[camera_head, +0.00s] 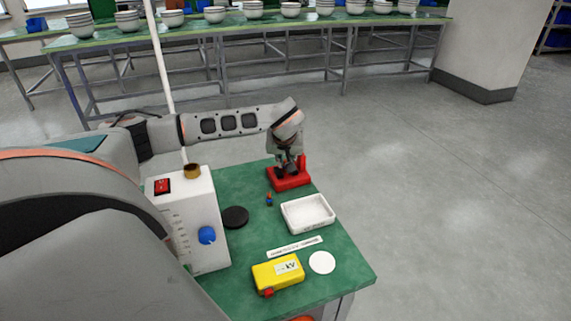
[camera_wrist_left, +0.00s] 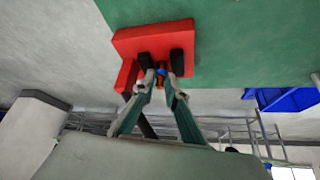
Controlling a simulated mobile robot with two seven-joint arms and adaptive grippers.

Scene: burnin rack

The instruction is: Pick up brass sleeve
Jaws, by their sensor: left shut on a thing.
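My left gripper (camera_head: 288,170) reaches down over the red stand (camera_head: 291,182) at the back right of the green table. In the left wrist view its two fingers (camera_wrist_left: 163,80) are close together, shut on a small orange-brown piece (camera_wrist_left: 161,70), which looks like the brass sleeve. This piece lies against the red stand (camera_wrist_left: 148,40), between two black pads. A little blue shows beside it. The fingers hide much of it, and in the head view the gripper hides it. My right gripper is not in view.
A white box (camera_head: 190,225) with a brown cylinder (camera_head: 192,171) on top stands at the left. A small orange-and-blue piece (camera_head: 269,199), black disc (camera_head: 235,217), white tray (camera_head: 308,213), yellow box (camera_head: 278,272) and white disc (camera_head: 322,262) lie on the green table (camera_head: 345,275).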

